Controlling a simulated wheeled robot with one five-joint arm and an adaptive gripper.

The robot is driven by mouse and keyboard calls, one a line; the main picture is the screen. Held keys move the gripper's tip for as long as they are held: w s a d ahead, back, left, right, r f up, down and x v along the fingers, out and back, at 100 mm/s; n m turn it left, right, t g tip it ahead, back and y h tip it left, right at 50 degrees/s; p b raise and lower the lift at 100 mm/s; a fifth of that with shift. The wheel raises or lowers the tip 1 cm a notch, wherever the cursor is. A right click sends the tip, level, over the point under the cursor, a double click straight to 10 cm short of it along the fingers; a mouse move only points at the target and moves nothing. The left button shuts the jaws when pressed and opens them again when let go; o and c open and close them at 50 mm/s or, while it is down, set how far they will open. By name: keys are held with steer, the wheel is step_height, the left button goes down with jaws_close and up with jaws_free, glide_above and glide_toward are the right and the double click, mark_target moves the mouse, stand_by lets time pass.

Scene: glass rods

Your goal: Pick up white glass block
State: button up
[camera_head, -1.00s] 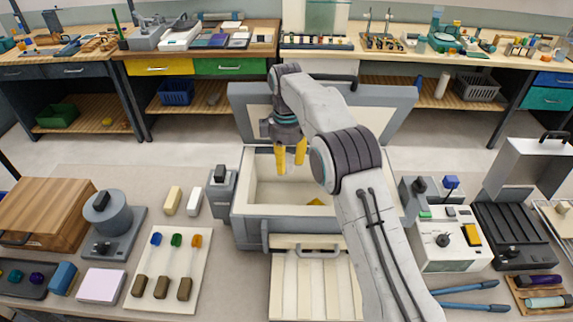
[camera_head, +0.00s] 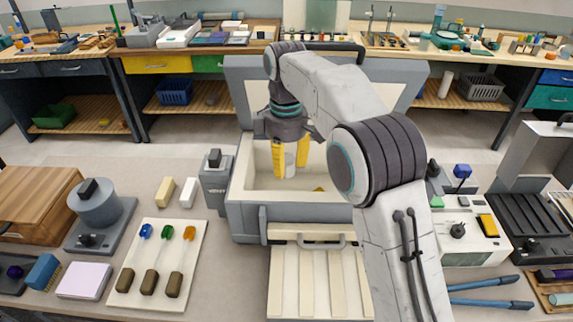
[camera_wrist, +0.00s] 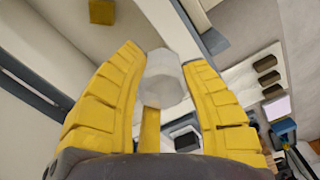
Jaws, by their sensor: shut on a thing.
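My gripper (camera_head: 291,160) has yellow fingers and is over the open grey box with a cream inside (camera_head: 246,178). It is shut on a white glass block (camera_head: 290,166), which shows as a pale piece between the fingers. In the wrist view the white glass block (camera_wrist: 164,80) is a faceted, translucent piece between the two fingertips (camera_wrist: 163,85). Its lower part is partly hidden by the fingers. From these views I cannot tell how far the block is above the box floor.
A yellow piece (camera_wrist: 102,11) lies on the box floor. The box's raised lid (camera_head: 243,88) stands behind my gripper. A grey device (camera_head: 215,180) stands against the box's left side. A white board with three coloured-tip tools (camera_head: 200,240) lies at the left front.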

steer(key=s+b, duration=0.5)
steer(key=s, duration=0.3)
steer(key=shift+s, duration=0.35)
